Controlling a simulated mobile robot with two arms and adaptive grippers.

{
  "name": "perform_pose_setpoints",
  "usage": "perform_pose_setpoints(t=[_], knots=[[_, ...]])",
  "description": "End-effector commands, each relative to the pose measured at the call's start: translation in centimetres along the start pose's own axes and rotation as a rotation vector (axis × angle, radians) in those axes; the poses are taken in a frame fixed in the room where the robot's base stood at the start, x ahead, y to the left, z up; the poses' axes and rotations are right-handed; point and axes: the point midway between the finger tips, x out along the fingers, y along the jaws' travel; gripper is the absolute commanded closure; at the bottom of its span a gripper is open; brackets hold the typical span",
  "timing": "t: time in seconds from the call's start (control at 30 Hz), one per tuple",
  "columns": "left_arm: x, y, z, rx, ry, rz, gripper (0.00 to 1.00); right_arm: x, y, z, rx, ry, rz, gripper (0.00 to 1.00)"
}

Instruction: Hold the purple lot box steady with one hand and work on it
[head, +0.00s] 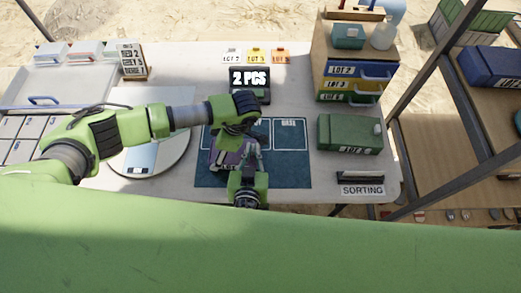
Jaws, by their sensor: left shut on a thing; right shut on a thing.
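The purple lot box (222,158) sits on the dark blue mat (290,172) on the table, largely covered by my arms. My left gripper (227,141) reaches down over the box from the far left and is shut on it; its fingertips are mostly hidden under the wrist. My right gripper (252,155) comes up from the front and is shut on the right side of the box. The exact grip of each is too small to make out.
A small display (249,84) reading "2 PCS" stands behind the mat. A green box (349,134) and a drawer cabinet (355,50) stand at the right. A round white plate (125,165) and a grey tray (75,90) lie at the left. The mat's right part is clear.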

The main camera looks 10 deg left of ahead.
Motion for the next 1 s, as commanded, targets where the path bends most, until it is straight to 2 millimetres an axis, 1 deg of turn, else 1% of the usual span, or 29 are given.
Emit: perform_pose_setpoints(t=[0.03,0.07,0.3,0.33,0.4,0.77,0.87,0.97,1.0], knots=[[0.0,0.0,0.1,0.000,-0.002,0.001,0.62,0.0,-0.8,0.0,0.002,-0.002,-0.002,1.00],[0.0,0.0,0.1,0.000,-0.002,0.001,0.62,0.0,-1.1,0.0,0.001,-0.001,-0.002,1.00],[-0.1,0.0,0.2,0.001,-0.004,0.002,0.62,-0.1,-1.2,0.0,0.001,0.000,-0.005,1.00],[-0.1,0.0,0.2,0.002,-0.005,0.002,0.62,-0.1,-1.3,0.0,0.001,0.000,-0.006,0.88],[-0.1,0.0,0.2,0.002,-0.005,0.002,0.62,-0.1,-1.3,0.0,0.001,0.000,-0.006,0.74],[-0.1,0.0,0.1,0.001,-0.002,0.001,0.62,-0.2,-1.1,0.0,0.001,0.000,-0.003,0.74],[0.0,0.0,0.1,0.000,-0.002,0.001,0.62,-1.1,-1.1,0.1,0.001,-0.001,-0.003,0.74],[0.0,0.0,0.1,0.000,-0.001,0.001,0.62,-2.8,-1.2,0.1,0.002,-0.001,-0.005,0.74],[0.0,0.0,0.1,0.000,-0.001,0.001,0.62,-3.7,-1.1,0.1,0.002,-0.002,-0.004,0.74]])
